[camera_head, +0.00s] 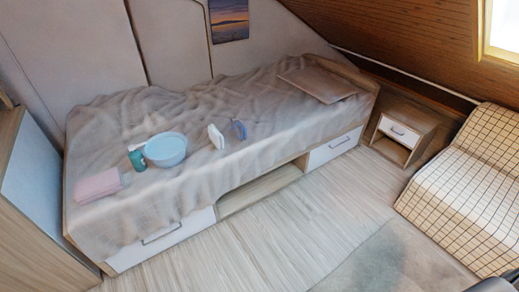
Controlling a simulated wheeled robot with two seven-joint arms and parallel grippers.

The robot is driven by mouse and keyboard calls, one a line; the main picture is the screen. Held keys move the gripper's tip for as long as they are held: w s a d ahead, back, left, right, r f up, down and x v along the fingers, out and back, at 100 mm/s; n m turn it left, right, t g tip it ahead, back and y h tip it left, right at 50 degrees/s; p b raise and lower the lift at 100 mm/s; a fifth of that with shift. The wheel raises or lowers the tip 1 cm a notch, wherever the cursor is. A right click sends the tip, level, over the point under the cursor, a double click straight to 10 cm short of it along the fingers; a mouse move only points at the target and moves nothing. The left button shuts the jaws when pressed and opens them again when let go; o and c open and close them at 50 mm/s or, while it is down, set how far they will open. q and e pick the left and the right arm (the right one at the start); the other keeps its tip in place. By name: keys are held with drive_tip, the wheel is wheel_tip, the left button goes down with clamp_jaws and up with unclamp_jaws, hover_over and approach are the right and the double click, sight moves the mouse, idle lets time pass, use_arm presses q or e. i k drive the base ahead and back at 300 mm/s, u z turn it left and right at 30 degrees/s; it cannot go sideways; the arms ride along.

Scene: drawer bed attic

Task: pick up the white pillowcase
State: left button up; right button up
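A small white item (216,137) sits on the bed near the middle, just right of a light blue bowl (166,150). It may be the white pillowcase, but it is too small to be sure. Another whitish patch (137,147) shows at the bowl's left, partly hidden by a green container. A pink folded cloth (98,185) lies near the bed's left end. Neither of my grippers is in view, and nothing is seen touching these items.
The bed (110,130) has a rumpled beige cover and drawers below. A green container (137,160) and a blue item (240,129) are on it. A nightstand (401,131) and checked chair (470,185) stand right.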

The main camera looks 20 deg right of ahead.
sight(216, 137)
drive_tip(key=z, duration=0.2)
drive_tip(key=k, duration=0.55)
drive_tip(key=z, duration=1.1)
drive_tip(key=i, duration=1.15)
drive_tip(key=z, duration=0.4)
drive_tip(key=i, duration=0.95)
drive_tip(key=u, duration=1)
drive_tip(key=i, duration=0.85)
drive_tip(key=u, duration=0.65)
